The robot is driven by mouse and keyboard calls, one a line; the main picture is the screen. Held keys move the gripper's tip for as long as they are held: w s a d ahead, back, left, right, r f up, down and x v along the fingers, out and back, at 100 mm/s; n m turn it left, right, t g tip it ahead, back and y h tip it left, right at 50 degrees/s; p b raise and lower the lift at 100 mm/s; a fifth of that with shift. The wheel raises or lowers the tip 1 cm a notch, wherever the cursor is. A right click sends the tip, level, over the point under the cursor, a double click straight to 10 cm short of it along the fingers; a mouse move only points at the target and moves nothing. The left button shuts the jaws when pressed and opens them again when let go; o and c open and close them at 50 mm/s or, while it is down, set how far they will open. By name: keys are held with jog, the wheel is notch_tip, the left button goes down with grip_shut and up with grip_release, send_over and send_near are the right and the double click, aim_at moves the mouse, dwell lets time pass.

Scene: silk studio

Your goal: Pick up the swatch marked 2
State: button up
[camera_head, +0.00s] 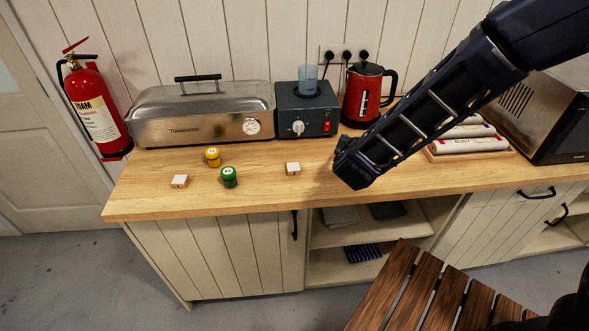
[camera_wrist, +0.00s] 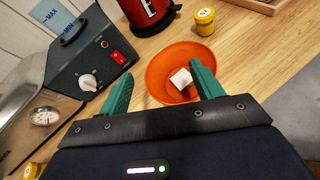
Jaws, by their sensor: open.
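No mark I can read as 2 shows on any piece. A small white block (camera_wrist: 181,79) shows inside an orange bowl (camera_wrist: 157,74) in the wrist view, framed between my fingers. In the head view, two pale blocks lie on the wooden counter, one at the left (camera_head: 180,181) and one near the middle (camera_head: 293,168); their marks are too small to read. My gripper (camera_wrist: 163,88) is open, its green fingers apart with nothing held. In the head view the arm's dark end hides the fingers and the bowl.
A yellow jar (camera_head: 213,157) and a green jar (camera_head: 229,177) stand at the left. Another yellow jar (camera_wrist: 204,20) stands beyond the bowl. A steel cooker (camera_head: 200,113), dark box heater (camera_head: 306,108) and red kettle (camera_head: 366,96) line the back. The counter's front middle is clear.

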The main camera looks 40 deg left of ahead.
aim_at(294, 167)
jog(key=s+a+f+n+g+y, duration=0.1)
jog(key=s+a+f+n, duration=0.1)
jog(key=s, duration=0.3)
jog(key=s+a+f+n+g+y, duration=0.1)
jog(key=s+a+f+n+y, duration=0.1)
jog(key=s, duration=0.4)
jog(key=s+a+f+n+g+y, duration=0.1)
jog(key=s+a+f+n, duration=0.2)
jog(key=s+a, duration=0.2)
jog(key=shift+s+f+y, duration=0.15)
jog(key=shift+f+y, duration=0.1)
jog(key=shift+y, duration=0.15)
jog(key=x, duration=1)
jog(key=shift+w+f, duration=0.2)
jog(key=shift+w, duration=0.1)
jog(key=shift+c, duration=0.3)
jog(key=c, duration=1)
